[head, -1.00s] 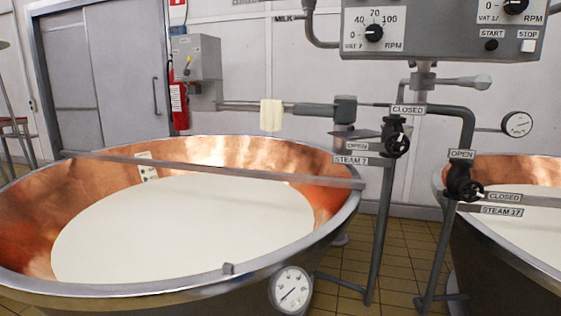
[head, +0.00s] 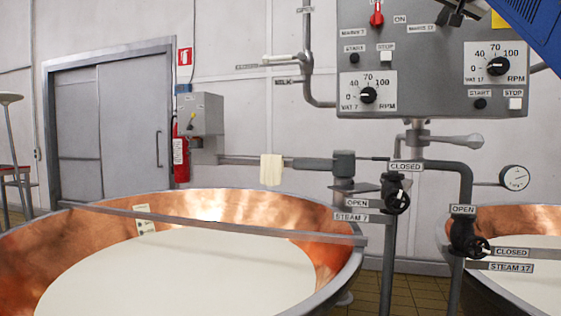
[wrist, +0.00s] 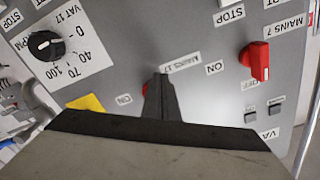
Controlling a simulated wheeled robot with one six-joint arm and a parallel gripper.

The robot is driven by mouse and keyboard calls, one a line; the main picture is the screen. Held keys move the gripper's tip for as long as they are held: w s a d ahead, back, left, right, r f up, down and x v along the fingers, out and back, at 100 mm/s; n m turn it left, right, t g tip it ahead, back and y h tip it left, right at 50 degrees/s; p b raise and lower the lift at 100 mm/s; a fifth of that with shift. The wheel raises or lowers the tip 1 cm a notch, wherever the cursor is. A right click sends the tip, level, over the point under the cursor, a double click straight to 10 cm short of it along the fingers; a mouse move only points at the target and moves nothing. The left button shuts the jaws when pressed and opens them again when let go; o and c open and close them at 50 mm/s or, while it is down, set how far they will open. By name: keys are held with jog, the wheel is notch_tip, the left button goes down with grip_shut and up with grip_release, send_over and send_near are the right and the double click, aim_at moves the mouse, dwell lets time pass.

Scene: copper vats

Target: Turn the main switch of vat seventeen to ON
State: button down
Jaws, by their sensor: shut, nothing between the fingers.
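The grey control panel (head: 430,95) hangs above the pipes, and its top is cut off in the head view. In the wrist view the panel appears upside down. A MAINS 17 label (wrist: 182,63) shows there with a red switch (wrist: 146,89) close by, mostly hidden behind my gripper (wrist: 161,82). An ON label (wrist: 124,99) lies just left of it. The switch's position and any contact cannot be told. My gripper is shut and empty, in front of the panel; it also shows at the top of the head view (head: 456,12).
The red MAINS 7 switch (wrist: 258,62) stands beside it, also in the head view (head: 376,15). The VAT 17 speed dial (head: 497,66) and a yellow patch (wrist: 86,103) are nearby. Below are valves (head: 397,200), pipes and a copper vat (head: 90,235).

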jog(key=shift+a+r, duration=0.3)
jog(key=shift+r, duration=0.05)
dwell(0.5)
jog(key=shift+w+a+f, duration=0.1)
jog(key=shift+a, duration=0.05)
jog(key=v, duration=0.6)
jog(key=shift+w+a+f, duration=0.1)
jog(key=shift+a, duration=0.05)
dwell(0.4)
jog(key=w+d+f, duration=0.2)
jog(key=w+d, duration=0.2)
jog(key=d, duration=0.1)
jog(key=shift+w+f, duration=0.15)
jog(key=shift+w, duration=0.25)
dwell(0.8)
